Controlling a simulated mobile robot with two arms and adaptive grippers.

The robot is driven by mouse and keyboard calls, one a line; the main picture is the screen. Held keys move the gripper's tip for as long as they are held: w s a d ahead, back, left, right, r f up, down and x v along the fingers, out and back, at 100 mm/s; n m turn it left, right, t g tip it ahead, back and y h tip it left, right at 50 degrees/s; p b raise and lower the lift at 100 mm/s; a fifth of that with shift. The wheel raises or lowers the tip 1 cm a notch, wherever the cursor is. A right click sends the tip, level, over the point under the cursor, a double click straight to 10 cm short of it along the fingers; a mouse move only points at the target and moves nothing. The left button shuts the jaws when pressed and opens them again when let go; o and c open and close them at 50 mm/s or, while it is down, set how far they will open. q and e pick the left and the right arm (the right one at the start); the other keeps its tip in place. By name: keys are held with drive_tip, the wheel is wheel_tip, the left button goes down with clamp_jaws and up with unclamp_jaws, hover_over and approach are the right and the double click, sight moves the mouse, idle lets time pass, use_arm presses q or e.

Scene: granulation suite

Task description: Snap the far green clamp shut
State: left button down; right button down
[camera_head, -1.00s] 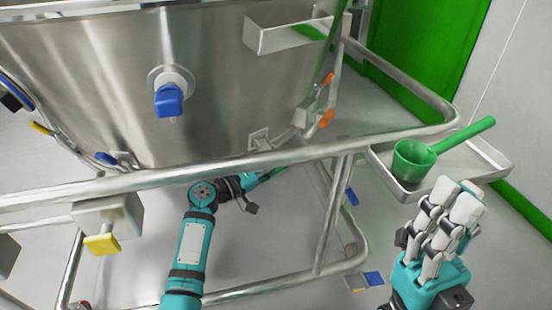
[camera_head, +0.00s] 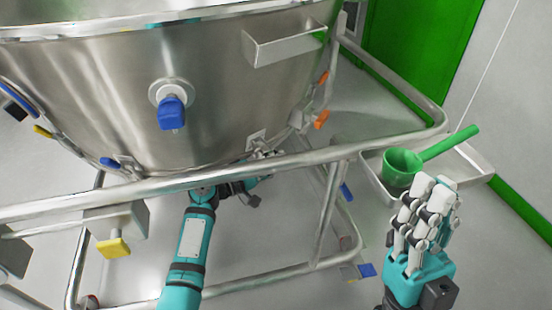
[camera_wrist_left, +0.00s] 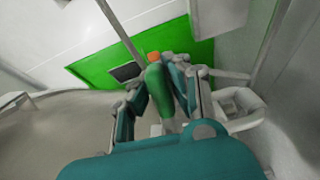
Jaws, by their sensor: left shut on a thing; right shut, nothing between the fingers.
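A green clamp lever (camera_wrist_left: 155,88) lies between the fingers of my left gripper (camera_wrist_left: 163,75) in the left wrist view, and the gripper is shut on it. In the head view my left gripper (camera_head: 264,172) is under the steel vessel (camera_head: 110,95), partly hidden behind the frame rail. I cannot make out the green clamp there, nor whether its latch is closed. My right gripper (camera_head: 432,205) is shut and empty, in front of the tray at the right.
A steel rail (camera_head: 330,152) runs around the vessel, across my left arm. Orange handles (camera_head: 322,120) and a blue knob (camera_head: 172,112) sit on the vessel. A green scoop (camera_head: 402,165) rests on the side tray (camera_head: 478,165). A yellow-knobbed block (camera_head: 114,247) hangs at left.

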use_arm(q)
drive_tip(key=c, duration=1.5)
unclamp_jaws()
drive_tip(key=shift+a, duration=0.1)
drive_tip(key=v, duration=0.7)
drive_tip(key=shift+s+a, duration=0.1)
drive_tip(key=shift+s, duration=0.1)
